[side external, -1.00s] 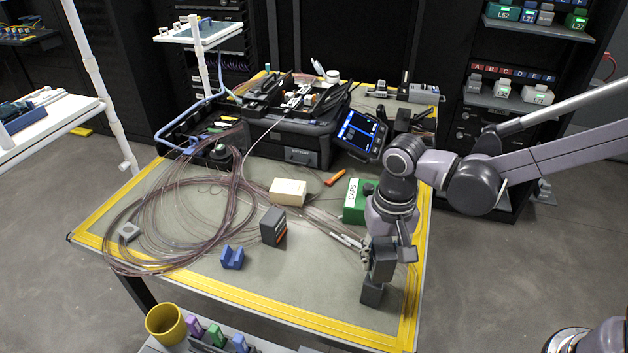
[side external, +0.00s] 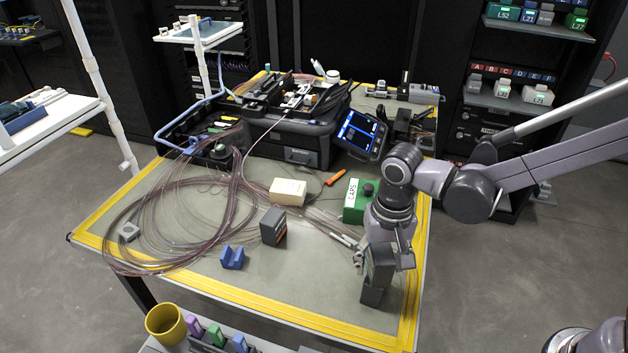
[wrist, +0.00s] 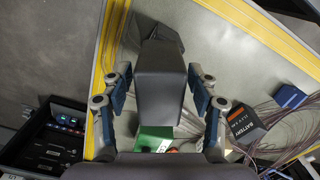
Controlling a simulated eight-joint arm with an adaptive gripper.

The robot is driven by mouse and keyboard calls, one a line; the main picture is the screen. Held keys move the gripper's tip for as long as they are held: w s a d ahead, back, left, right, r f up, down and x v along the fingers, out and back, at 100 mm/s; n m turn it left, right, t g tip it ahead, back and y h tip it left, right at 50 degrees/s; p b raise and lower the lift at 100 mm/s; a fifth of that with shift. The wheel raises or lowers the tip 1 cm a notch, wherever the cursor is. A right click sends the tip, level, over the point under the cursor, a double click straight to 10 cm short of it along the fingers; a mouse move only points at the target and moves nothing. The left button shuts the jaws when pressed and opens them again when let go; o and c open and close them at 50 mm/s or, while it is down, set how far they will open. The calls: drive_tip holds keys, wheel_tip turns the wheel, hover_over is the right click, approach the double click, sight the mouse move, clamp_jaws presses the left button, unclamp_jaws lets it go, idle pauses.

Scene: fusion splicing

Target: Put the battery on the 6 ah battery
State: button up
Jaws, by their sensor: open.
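A dark grey block (side external: 380,266) sits between the fingers of my gripper (side external: 383,257) at the right front of the table. It fills the middle of the wrist view (wrist: 160,85), with gaps between it and the two open fingers (wrist: 160,103). A second dark block (side external: 371,295) shows beneath it in the side view, and a dark shape (wrist: 160,36) shows past its far end in the wrist view. Whether the two touch squarely is unclear. No label shows on either. A grey battery with orange markings (side external: 273,227) stands apart mid-table; its lettering shows in the wrist view (wrist: 243,124).
A green CAPS box (side external: 354,201) stands just behind my gripper. A blue holder (side external: 232,257), a cream box (side external: 288,192) and loose fibre coils (side external: 190,215) occupy the left and middle. The splicer screen (side external: 359,133) rises behind. The front table strip is clear.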

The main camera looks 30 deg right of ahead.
sight(386, 250)
wheel_tip(386, 250, up, 12)
drive_tip(key=shift+r, duration=0.1)
drive_tip(key=shift+d+r, duration=0.15)
drive_tip(key=shift+d, duration=0.2)
drive_tip(key=s+d+n+t, duration=0.2)
drive_tip(key=d+t, duration=0.1)
drive_tip(key=d, duration=0.5)
drive_tip(key=s+d+f+n+t, duration=0.1)
drive_tip(key=d+t, duration=0.3)
drive_tip(key=d, duration=0.4)
drive_tip(key=shift+s+d+f+n, duration=0.2)
drive_tip(key=shift+s+d+n, duration=0.15)
drive_tip(key=shift+s+n, duration=0.25)
